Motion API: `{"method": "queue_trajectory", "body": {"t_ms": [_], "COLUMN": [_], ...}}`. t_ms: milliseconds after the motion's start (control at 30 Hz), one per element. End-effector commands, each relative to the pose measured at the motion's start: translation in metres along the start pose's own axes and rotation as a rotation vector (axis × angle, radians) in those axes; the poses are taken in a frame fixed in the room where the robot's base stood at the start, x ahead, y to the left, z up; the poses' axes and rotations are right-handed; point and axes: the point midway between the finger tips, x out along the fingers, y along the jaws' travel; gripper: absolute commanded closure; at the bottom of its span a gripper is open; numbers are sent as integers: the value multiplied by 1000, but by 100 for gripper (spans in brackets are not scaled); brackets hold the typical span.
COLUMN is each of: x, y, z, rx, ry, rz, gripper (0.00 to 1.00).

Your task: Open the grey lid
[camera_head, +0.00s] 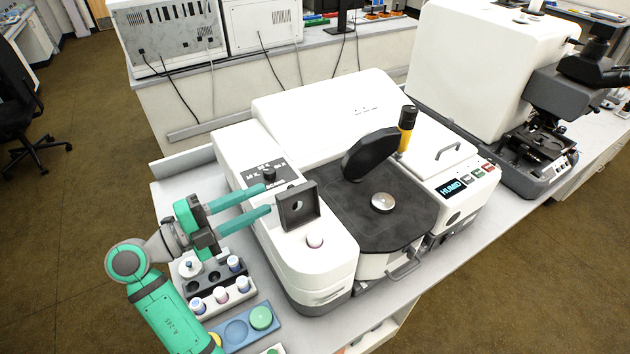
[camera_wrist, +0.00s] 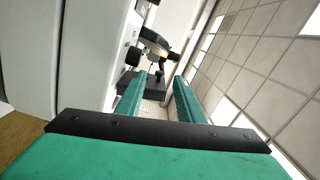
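The grey lid (camera_head: 297,207) is a small dark square flap with a round knob on its face. It stands upright on the left part of the white microscope (camera_head: 325,120), beside a round pinkish port (camera_head: 315,242). My gripper (camera_head: 267,199) is at the left of the lid with its two teal fingers apart and nothing between them. The fingertips point at the lid's knob side and are close to it; I cannot tell whether they touch. In the wrist view, a dark shape, probably the lid, shows beyond the open fingers (camera_wrist: 160,82).
A black round cover (camera_head: 370,153) stands tilted up over the dark stage, with a metal disc (camera_head: 382,203) before it. A vial rack (camera_head: 216,284) and a blue tray (camera_head: 237,330) lie under my gripper. A second microscope (camera_head: 490,75) stands at the right.

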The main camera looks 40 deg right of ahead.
Motion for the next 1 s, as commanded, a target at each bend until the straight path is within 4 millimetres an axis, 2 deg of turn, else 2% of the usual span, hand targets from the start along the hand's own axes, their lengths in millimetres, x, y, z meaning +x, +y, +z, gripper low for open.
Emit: {"method": "queue_trajectory", "body": {"t_ms": [267, 700, 833, 1000], "x": [17, 93, 109, 120], "y": [-3, -1, -1, -1], "z": [-9, -11, -12, -12], "rx": [40, 37, 37, 37], "ry": [45, 42, 41, 41], "rz": [18, 17, 17, 17], "gripper": [66, 66, 66, 66]}}
